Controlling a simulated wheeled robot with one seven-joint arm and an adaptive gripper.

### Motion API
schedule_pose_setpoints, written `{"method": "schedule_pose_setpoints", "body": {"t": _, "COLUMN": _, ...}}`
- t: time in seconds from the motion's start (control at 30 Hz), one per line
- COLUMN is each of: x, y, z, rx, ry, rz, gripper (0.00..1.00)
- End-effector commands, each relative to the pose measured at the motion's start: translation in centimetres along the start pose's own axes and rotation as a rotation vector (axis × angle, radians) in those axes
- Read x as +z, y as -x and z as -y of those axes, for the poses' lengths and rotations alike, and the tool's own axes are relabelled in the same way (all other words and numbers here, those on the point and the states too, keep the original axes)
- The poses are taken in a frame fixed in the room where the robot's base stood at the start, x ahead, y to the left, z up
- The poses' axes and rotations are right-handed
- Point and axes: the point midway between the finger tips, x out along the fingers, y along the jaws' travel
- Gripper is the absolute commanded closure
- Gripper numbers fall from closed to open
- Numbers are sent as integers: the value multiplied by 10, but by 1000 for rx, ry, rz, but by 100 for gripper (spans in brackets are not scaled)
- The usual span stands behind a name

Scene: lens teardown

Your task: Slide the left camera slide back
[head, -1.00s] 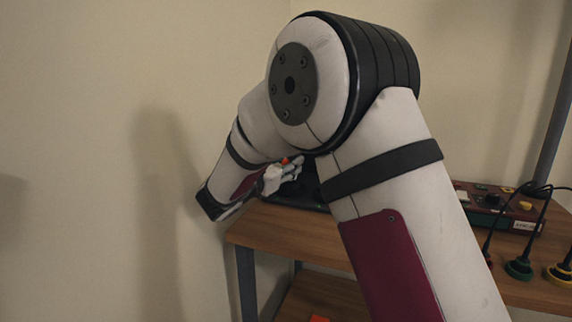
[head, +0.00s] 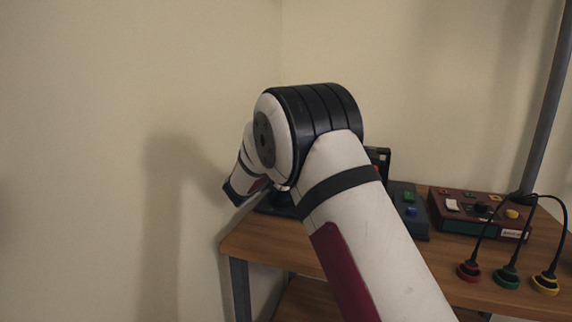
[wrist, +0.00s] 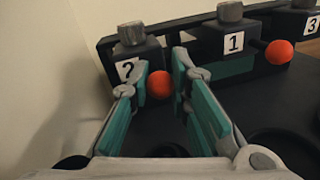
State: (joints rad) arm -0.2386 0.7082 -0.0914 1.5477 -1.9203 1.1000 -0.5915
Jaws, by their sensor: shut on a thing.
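In the wrist view, the left slide is a dark block labelled 2 (wrist: 138,55) with a grey cap and an orange ball knob (wrist: 159,85). My gripper (wrist: 166,78) has its two teal-padded fingers closed on either side of that knob. Part of the label and block is hidden behind the left finger. In the head view, my arm covers most of the device, and the fingers do not show clearly.
Block 1 (wrist: 233,43) with its orange knob and block 3 (wrist: 300,22) stand to the right. On the wooden table (head: 262,236) are a dark button box (head: 408,211), a red box (head: 462,214) and several cabled plugs. A wall is close on the left.

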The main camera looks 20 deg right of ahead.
Motion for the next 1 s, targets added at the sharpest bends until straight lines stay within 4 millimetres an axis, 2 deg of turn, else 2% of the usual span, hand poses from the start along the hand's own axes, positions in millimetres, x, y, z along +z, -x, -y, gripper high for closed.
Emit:
{"method": "schedule_pose_setpoints", "body": {"t": 0.37, "x": 0, "y": -7, "z": -2, "rx": 4, "ry": 2, "rz": 0, "gripper": 100}}
{"method": "schedule_pose_setpoints", "body": {"t": 0.4, "x": 0, "y": -7, "z": -2, "rx": 3, "ry": 1, "rz": 0, "gripper": 73}}
{"method": "schedule_pose_setpoints", "body": {"t": 0.47, "x": 0, "y": -7, "z": -2, "rx": 3, "ry": 1, "rz": 0, "gripper": 61}}
{"method": "schedule_pose_setpoints", "body": {"t": 0.83, "x": 0, "y": -4, "z": -2, "rx": 2, "ry": 1, "rz": 0, "gripper": 61}}
{"method": "schedule_pose_setpoints", "body": {"t": 1.0, "x": 0, "y": 11, "z": -3, "rx": 4, "ry": 1, "rz": -1, "gripper": 61}}
